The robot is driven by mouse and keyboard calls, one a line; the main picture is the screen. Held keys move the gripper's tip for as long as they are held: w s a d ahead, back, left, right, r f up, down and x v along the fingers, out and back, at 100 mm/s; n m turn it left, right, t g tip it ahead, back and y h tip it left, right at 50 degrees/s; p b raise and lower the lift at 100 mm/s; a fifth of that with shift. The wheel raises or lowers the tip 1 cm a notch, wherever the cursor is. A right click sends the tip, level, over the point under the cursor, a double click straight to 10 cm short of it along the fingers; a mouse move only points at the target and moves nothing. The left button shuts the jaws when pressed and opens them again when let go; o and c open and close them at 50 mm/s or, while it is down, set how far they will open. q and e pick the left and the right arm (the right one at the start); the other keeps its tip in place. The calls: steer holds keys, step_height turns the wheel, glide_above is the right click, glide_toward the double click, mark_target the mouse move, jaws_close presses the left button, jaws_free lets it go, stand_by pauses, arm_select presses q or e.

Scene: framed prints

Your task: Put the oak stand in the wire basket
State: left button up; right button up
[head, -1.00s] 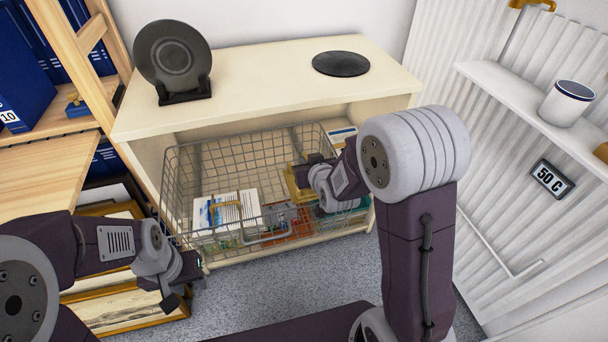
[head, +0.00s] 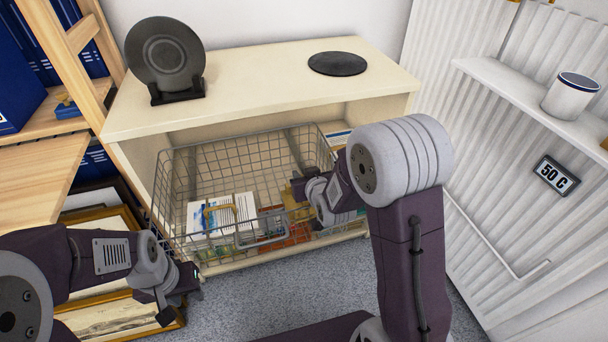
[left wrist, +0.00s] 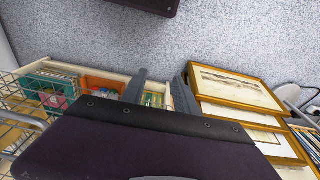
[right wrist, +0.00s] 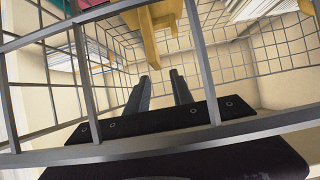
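The oak stand (head: 298,193), a small golden wooden piece, shows partly at the right end of the wire basket (head: 215,165). My right gripper (head: 304,184) is right beside it and hides part of it. In the right wrist view the oak stand (right wrist: 158,35) lies just beyond the fingertips (right wrist: 160,74), one narrow end pointing between them. Those fingers stand apart, with basket wires (right wrist: 85,70) around them; I cannot tell what the stand rests on. My left gripper (head: 182,290) is open and empty at the lower left, and its fingers (left wrist: 164,74) also stand apart.
On top are a dark plate (head: 165,58) in a black stand and a flat dark disc (head: 338,63). Framed prints (left wrist: 235,88) lie at the left.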

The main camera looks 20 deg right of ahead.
steer(key=shift+s+r+p, duration=0.3)
steer(key=shift+r+p, duration=0.25)
steer(key=shift+r, duration=0.05)
steer(key=shift+s+r+p, duration=0.3)
steer(key=shift+r+p, duration=0.2)
steer(key=shift+r, duration=0.05)
steer(key=b+v, duration=0.6)
steer(key=shift+f+b, duration=0.2)
steer(key=shift+b, duration=0.1)
steer(key=shift+s, duration=0.1)
